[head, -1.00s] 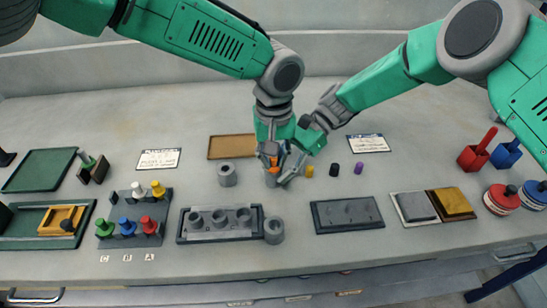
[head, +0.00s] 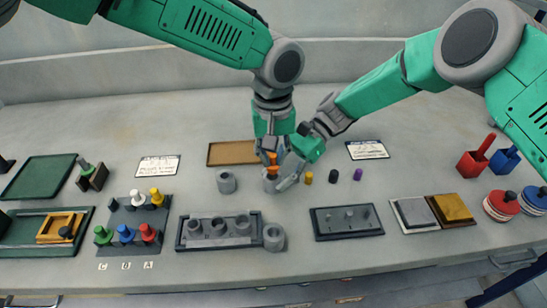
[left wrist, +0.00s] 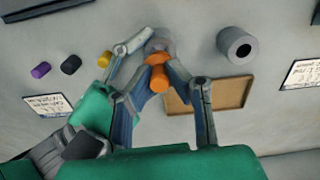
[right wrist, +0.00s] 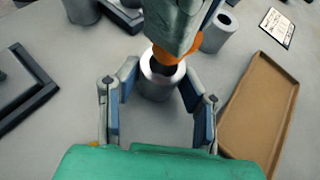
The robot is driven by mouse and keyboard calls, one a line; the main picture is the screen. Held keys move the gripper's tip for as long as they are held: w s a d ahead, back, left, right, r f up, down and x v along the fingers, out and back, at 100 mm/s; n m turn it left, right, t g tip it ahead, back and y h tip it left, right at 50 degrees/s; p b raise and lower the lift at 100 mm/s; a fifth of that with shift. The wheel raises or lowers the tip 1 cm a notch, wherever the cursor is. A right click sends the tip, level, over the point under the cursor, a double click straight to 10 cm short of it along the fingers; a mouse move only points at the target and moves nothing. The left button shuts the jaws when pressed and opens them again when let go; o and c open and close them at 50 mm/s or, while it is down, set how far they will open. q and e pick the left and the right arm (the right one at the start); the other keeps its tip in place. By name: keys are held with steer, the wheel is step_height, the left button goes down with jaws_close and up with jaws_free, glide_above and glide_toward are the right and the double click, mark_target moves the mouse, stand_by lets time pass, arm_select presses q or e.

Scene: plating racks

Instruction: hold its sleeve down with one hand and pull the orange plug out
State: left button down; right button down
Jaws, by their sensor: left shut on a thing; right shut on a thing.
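The orange plug (head: 272,171) is upright over its grey sleeve (head: 270,187), which stands on the table. My left gripper (head: 270,156) comes from above and is shut on the plug; the plug also shows between its fingers in the left wrist view (left wrist: 158,76). My right gripper (head: 285,180) is low at the right and shut around the sleeve. In the right wrist view the sleeve (right wrist: 155,84) sits between its fingers, its dark bore showing, with the plug (right wrist: 188,50) above the rim. Whether the plug's lower tip is clear of the bore is hard to tell.
Small yellow, black and purple plugs stand right of my right gripper. A brown tray (head: 213,153) lies behind.

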stand_by(0.5)
steer(key=c, duration=1)
jaws_free()
steer(key=shift+o, duration=0.2)
